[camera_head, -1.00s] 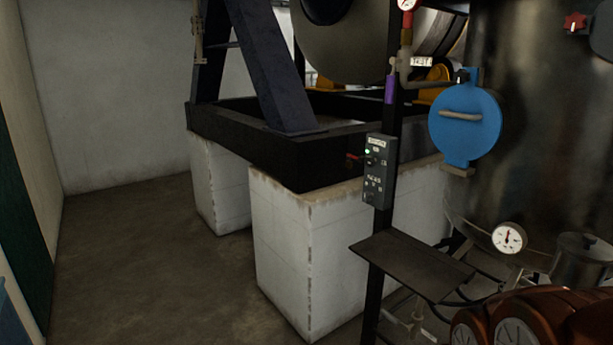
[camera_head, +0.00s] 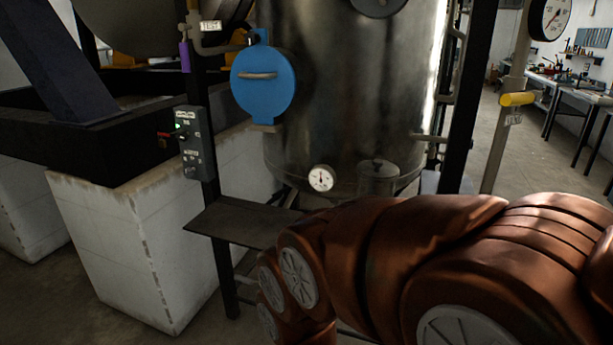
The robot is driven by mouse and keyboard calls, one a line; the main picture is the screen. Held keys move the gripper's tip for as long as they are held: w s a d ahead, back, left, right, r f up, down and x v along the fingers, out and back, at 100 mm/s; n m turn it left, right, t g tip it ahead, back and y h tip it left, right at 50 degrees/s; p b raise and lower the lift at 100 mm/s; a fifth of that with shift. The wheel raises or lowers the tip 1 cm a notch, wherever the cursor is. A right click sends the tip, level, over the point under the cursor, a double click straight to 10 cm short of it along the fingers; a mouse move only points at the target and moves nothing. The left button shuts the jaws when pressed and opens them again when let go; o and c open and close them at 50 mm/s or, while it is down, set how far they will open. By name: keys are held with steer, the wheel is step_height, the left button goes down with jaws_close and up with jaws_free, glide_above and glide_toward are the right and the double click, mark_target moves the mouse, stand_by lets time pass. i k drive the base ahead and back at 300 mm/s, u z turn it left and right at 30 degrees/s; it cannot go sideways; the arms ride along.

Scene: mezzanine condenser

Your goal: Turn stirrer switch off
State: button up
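A grey control box (camera_head: 195,143) is fixed to a black upright post left of the steel tank. It has a lit green lamp (camera_head: 178,126) near its top and small switches and labels below. A red lever (camera_head: 166,134) sticks out at its left side. The lettering is too small to read, so I cannot tell which switch is the stirrer's or how it is set. My orange-brown arm fills the lower right. My gripper is not in view.
A dark shelf plate (camera_head: 243,220) juts out below the box. The steel tank (camera_head: 340,110) has a blue round cover (camera_head: 263,85) and a dial gauge (camera_head: 321,178). White plinths (camera_head: 130,240) stand at left. A yellow-handled valve (camera_head: 516,99) and a workbench (camera_head: 570,90) are at right.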

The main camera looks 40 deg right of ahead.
mark_target(182, 135)
steer(key=k, duration=0.5)
steer(key=z, duration=0.55)
steer(key=i, duration=0.7)
steer(key=u, duration=0.45)
steer(key=i, duration=0.8)
steer(key=u, duration=0.8)
